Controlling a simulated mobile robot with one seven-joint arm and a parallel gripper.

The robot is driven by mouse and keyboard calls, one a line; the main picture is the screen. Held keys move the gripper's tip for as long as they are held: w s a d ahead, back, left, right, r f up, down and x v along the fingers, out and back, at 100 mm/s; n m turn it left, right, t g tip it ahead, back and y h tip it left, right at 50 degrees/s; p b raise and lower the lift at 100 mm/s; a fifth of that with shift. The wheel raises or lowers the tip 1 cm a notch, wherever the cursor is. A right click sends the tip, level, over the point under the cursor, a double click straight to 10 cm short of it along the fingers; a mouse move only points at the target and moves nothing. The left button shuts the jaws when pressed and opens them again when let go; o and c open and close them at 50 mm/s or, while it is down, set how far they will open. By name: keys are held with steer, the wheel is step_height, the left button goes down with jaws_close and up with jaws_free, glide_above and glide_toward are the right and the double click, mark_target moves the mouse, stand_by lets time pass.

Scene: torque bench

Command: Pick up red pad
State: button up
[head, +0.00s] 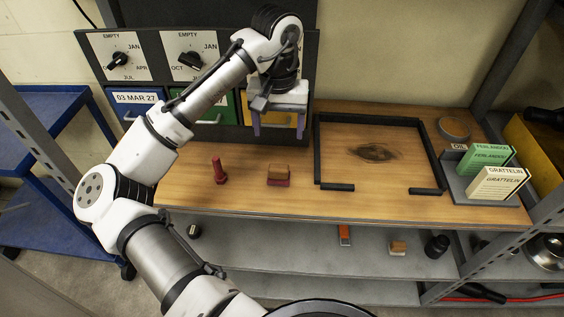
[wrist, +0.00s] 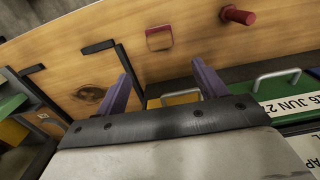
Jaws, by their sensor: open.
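The likely red pad (head: 278,182) is a small block with a red base and a wood-coloured top, lying on the wooden bench near its front edge. It also shows in the wrist view (wrist: 159,46), beyond the fingertips and roughly in line with the space between them. My gripper (head: 279,124) is open with two purple fingers pointing down. It is above and behind the block, in front of the drawers, with nothing between the fingers. The fingers also show in the wrist view (wrist: 160,62).
A red peg-like piece (head: 220,170) stands left of the block. A black frame (head: 318,150) lies to the right around a dark stain. A card holder (head: 463,185) is at the far right. Drawers with dials (head: 130,97) stand behind. The bench front between is clear.

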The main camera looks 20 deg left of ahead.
mark_target(279, 167)
step_height(279, 167, down, 13)
steer(key=shift+s+f, duration=0.15)
stand_by(0.4)
steer(key=shift+c, duration=0.3)
steer(key=c, duration=1)
step_height(279, 167, up, 20)
steer(key=shift+r, duration=0.1)
